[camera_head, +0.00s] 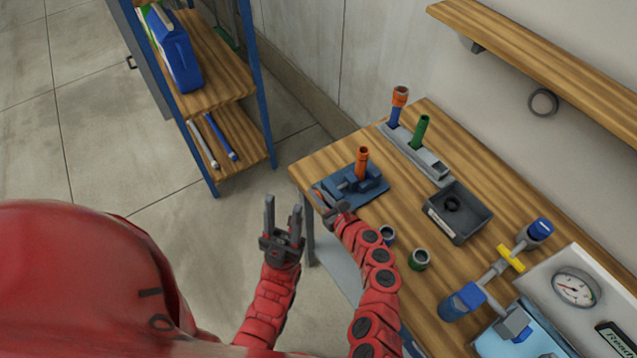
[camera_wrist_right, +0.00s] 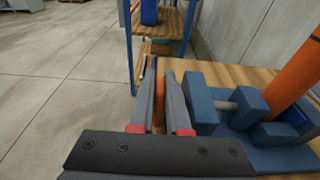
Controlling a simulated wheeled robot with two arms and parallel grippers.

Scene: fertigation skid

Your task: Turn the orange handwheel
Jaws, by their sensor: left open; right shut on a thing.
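The blue vise (camera_head: 364,190) sits on the near left corner of the workbench, with an upright orange tube (camera_head: 362,162) in it. The orange handwheel (camera_head: 319,196) is at the vise's left end, mostly hidden by my right gripper (camera_head: 327,204). In the right wrist view the handwheel (camera_wrist_right: 159,103) shows edge-on as a narrow orange strip between the two fingers of my right gripper (camera_wrist_right: 161,100), which is shut on it. The vise (camera_wrist_right: 235,108) and tube (camera_wrist_right: 298,75) stand right of the fingers there. My left gripper (camera_head: 284,218) is open and empty, left of the bench over the floor.
A grey rack (camera_head: 432,163) with orange-topped and green tubes stands behind the vise. A blue-framed shelf (camera_head: 225,80) stands left.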

